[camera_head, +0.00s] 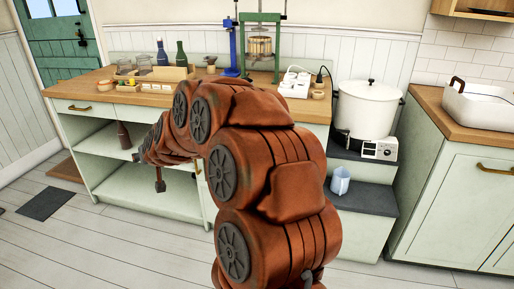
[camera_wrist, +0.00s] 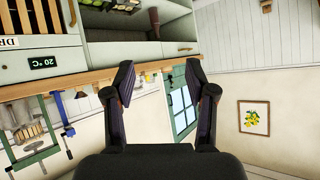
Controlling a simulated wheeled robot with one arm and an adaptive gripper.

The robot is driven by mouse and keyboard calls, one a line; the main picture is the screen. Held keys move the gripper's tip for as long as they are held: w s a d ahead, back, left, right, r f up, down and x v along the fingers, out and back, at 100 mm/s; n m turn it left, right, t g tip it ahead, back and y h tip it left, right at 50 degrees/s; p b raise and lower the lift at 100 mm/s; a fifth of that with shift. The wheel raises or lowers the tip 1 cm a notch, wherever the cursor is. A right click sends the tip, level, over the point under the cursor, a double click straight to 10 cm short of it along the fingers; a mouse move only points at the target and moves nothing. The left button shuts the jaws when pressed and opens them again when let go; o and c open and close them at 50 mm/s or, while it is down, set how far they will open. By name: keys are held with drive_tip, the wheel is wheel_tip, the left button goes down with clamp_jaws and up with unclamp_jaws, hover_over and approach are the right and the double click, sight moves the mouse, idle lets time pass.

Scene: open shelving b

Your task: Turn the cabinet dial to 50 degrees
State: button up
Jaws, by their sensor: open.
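My gripper (camera_wrist: 160,82) is open and empty in the wrist view, its two dark fingers spread wide with nothing between them. The wrist view is turned upside down.
A white pot (camera_head: 367,108) and a control box with a knob (camera_head: 380,150) stand at right. A brown bottle (camera_head: 124,135) is on a shelf. The left floor is mostly clear.

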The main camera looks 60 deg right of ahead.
drive_tip(key=s+d+f+m+g+h+b, duration=0.1)
drive_tip(key=s+d+f+m+h+b, duration=0.2)
drive_tip(key=d, duration=1.2)
drive_tip(key=s+d+f+m+g+h+b, duration=0.2)
drive_tip(key=d+h, duration=0.4)
drive_tip(key=d, duration=0.9)
drive_tip(key=s+d+f+m+g+h+b, duration=0.2)
drive_tip(key=d+f+h+b, duration=0.3)
drive_tip(key=d, duration=1)
drive_tip(key=shift+s+d+f+m+b, duration=0.2)
drive_tip(key=shift+s+m+b, duration=0.5)
drive_tip(key=shift+s+m, duration=0.15)
drive_tip(key=shift+c, duration=0.2)
clamp_jaws()
